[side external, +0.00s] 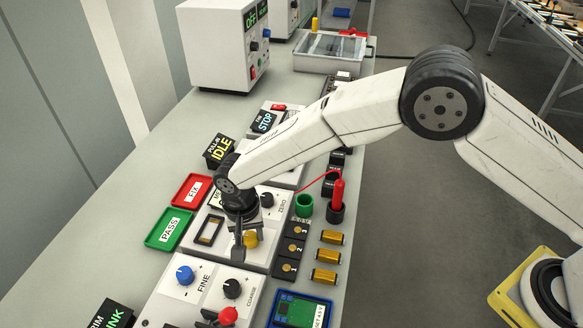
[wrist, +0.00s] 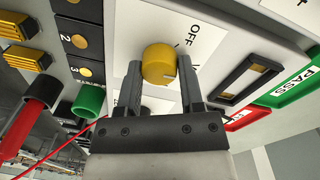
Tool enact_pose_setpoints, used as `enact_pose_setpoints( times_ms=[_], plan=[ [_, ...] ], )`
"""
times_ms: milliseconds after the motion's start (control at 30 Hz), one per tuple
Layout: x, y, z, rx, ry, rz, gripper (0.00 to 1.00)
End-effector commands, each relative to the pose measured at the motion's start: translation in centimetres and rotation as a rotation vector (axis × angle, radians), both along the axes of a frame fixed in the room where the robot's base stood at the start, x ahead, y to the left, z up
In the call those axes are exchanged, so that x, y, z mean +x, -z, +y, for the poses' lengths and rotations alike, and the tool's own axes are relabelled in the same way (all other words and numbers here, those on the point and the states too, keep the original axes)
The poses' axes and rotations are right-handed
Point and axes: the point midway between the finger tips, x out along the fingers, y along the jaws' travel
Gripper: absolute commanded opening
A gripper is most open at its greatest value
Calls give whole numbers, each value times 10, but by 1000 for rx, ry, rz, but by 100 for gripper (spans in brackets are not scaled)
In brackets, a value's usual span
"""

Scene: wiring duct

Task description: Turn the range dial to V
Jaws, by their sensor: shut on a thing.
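The yellow range dial (side external: 250,239) stands on a white meter panel, partly hidden by my gripper in the side view. In the wrist view the dial (wrist: 158,62) sits between my two fingers, beside a printed OFF label (wrist: 185,43). A small pale mark shows on the dial's lower right rim; its exact setting cannot be told. The V label is not clearly readable. My gripper (wrist: 161,72) is shut on the dial, one finger on each side; it also shows in the side view (side external: 241,246).
A black ZERO knob (side external: 267,200) is close behind the dial. A black-framed slot (side external: 209,230), the green PASS tray (side external: 172,228) and the red FIX tray (side external: 192,190) lie left. Numbered sockets (side external: 290,250), a green cup (side external: 304,205) and a red probe (side external: 338,194) stand right.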

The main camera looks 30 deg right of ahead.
Motion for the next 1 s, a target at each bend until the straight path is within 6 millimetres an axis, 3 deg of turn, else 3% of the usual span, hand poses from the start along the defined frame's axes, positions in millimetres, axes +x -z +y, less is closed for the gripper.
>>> enact_pose_setpoints(
  times_ms=[667, 700, 767, 800, 1000],
  plan=[
    [-1, 0, 0, -1, 87, 3, 0],
    [-1, 0, 0, -1, 87, 3, 58],
    [-1, 0, 0, -1, 87, 2, 77],
    [-1, 0, 0, -1, 86, 2, 83],
    [0, 0, 0, -1, 86, 1, 83]
  ],
)
